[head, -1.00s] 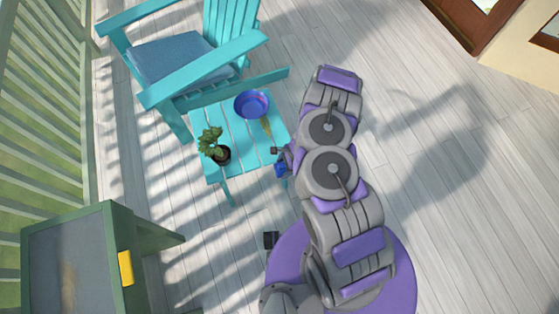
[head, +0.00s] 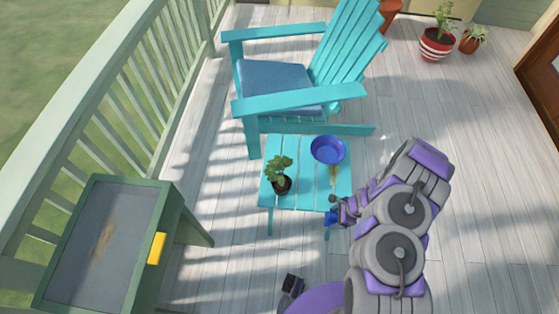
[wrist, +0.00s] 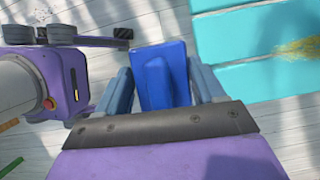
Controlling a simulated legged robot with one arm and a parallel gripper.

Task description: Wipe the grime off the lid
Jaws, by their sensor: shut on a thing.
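The lid (head: 130,225) is the grey, green-framed top of a green box at the lower left of the head view. A brown smear of grime (head: 103,240) lies on it. My gripper (wrist: 160,70) is shut on a blue block (wrist: 165,82), perhaps a sponge, held between its two fingers in the wrist view. In the head view my gripper (head: 338,211) and the blue block (head: 330,219) are at the front right corner of the turquoise table, well to the right of the lid.
The turquoise table (head: 308,190) holds a blue bowl (head: 328,150), a potted plant (head: 280,178) and a yellowish smear (head: 334,175). A yellow piece (head: 157,248) sits on the box's right side. A turquoise chair (head: 300,104) stands behind the table. Open floor lies between box and table.

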